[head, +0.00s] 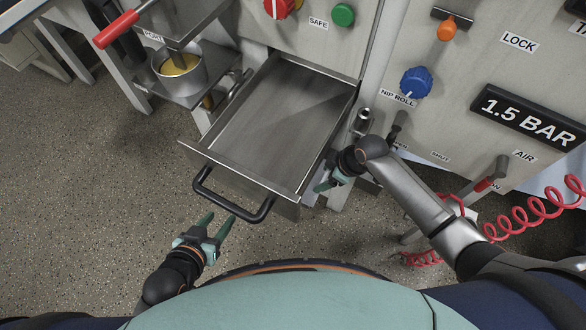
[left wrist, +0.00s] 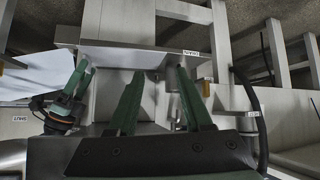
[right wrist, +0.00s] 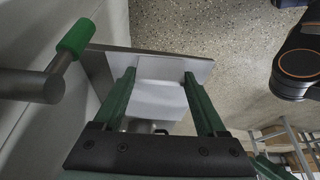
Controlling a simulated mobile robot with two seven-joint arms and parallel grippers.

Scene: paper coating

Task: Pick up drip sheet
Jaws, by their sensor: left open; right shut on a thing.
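My left gripper (head: 218,228) is open and empty above the floor, in front of the drawer handle. Its spread green fingers (left wrist: 158,85) also show in the left wrist view. My right gripper (head: 326,186) is low at the drawer's right side. In the right wrist view a pale sheet (right wrist: 160,98), which looks like the drip sheet, spans between the right fingers, and they are shut on it. The left wrist view shows a white sheet (left wrist: 40,72) beside my right gripper (left wrist: 76,80). The head view does not show the sheet clearly.
A metal drawer (head: 260,115) stands pulled out with a black handle (head: 232,208). A pot of yellow liquid (head: 180,75) stands at the upper left. A blue knob (head: 415,82) and a red coiled hose (head: 530,212) are at the right. The floor at the left is clear.

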